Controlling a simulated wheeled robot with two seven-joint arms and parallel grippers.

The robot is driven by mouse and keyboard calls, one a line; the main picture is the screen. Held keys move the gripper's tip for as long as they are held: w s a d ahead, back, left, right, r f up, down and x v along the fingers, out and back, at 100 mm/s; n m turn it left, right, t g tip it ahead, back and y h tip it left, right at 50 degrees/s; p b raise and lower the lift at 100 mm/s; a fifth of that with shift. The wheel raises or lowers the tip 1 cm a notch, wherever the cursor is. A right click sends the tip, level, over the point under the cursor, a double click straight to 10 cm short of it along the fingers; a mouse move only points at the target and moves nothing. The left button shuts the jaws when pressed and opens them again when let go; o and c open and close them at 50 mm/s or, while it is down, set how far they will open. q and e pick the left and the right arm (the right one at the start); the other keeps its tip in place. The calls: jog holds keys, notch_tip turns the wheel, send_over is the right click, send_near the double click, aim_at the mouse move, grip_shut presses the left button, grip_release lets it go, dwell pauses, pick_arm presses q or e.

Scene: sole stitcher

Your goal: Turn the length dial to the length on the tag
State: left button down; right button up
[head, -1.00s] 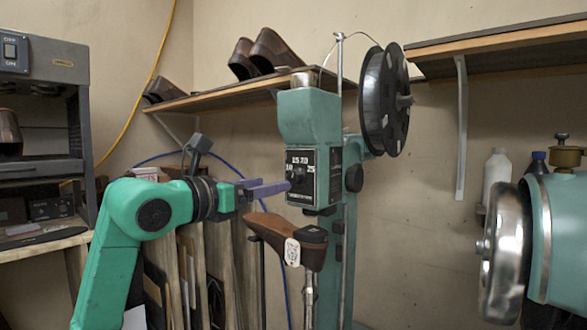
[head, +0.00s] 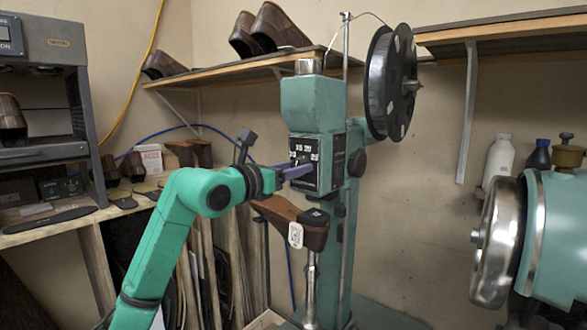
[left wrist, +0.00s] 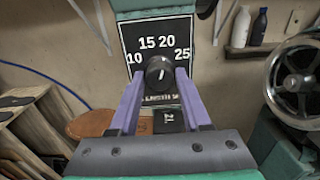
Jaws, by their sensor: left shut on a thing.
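The length dial is a black knob (left wrist: 160,72) on a black plate (left wrist: 130,40) marked 10, 15, 20 and 25 on the green stitcher (head: 312,105). A small pale mark shows on the knob; which number it points at I cannot tell. My left gripper (left wrist: 160,85) is shut on the knob, one purple finger on each side. In the head view the left gripper (head: 300,170) reaches the plate from the left and partly covers the dial. A white tag (head: 296,235) hangs at a brown shoe (head: 314,237) below; its writing is too small to read. My right gripper is out of view.
A thread spool (head: 392,83) sits at the stitcher's upper right. A shelf (head: 225,72) with brown shoes is behind. A large metal handwheel (head: 500,240) stands at right. Boards (head: 205,275) lean below my left arm.

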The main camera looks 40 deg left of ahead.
pick_arm(q)
jog(key=shift+a+m+b, duration=0.1)
jog(key=shift+m+b, duration=2.45)
jog(key=shift+m, duration=1.35)
jog(key=shift+c, duration=1.8)
grip_release()
